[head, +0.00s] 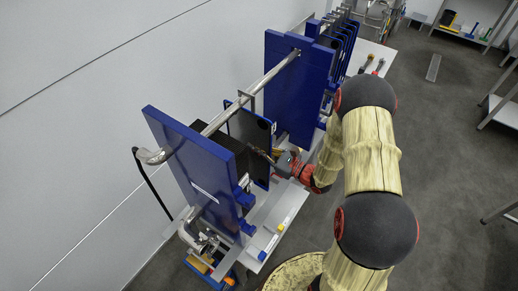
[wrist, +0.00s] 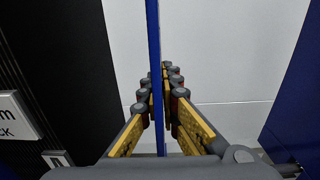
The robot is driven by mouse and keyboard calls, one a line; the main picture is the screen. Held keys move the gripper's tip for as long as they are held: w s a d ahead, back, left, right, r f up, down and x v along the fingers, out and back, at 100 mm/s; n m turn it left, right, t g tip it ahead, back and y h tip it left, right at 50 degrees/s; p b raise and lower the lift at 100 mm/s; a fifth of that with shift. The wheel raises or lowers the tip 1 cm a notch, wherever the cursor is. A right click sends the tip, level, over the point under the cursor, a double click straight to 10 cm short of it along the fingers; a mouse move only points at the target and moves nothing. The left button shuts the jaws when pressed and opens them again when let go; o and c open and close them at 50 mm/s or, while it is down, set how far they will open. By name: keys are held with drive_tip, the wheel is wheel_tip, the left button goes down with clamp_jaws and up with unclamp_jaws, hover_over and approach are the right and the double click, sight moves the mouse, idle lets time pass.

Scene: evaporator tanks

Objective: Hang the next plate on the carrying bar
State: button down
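The carrying bar (head: 268,78) is a silver tube running from the near blue end plate (head: 190,160) to the far blue plate (head: 290,85). A dark plate with a blue edge (head: 250,128) stands upright below the bar, with a grey hanger (head: 247,100) at the bar; I cannot tell if it bears weight there. My gripper (head: 262,155) is at this plate's right edge. In the wrist view the fingers (wrist: 160,88) close from both sides on the plate's thin blue edge (wrist: 154,45). A black plate pack (head: 222,140) sits against the near end plate.
Several blue-edged plates (head: 344,38) stand in a row behind the far blue plate. A light bench ledge (head: 275,215) runs below. In the wrist view, the black pack (wrist: 65,60) is left and a blue plate (wrist: 297,100) right, with room between.

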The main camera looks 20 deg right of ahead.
drive_tip(key=shift+w+a+f+b, duration=0.6)
drive_tip(key=shift+w+f+b, duration=0.1)
drive_tip(key=shift+w, duration=0.15)
drive_tip(key=c, duration=2.4)
unclamp_jaws()
drive_tip(key=o, duration=0.4)
drive_tip(key=shift+f, duration=0.1)
drive_tip(key=shift+o, duration=0.2)
drive_tip(key=shift+s, duration=0.1)
drive_tip(key=v, duration=1.2)
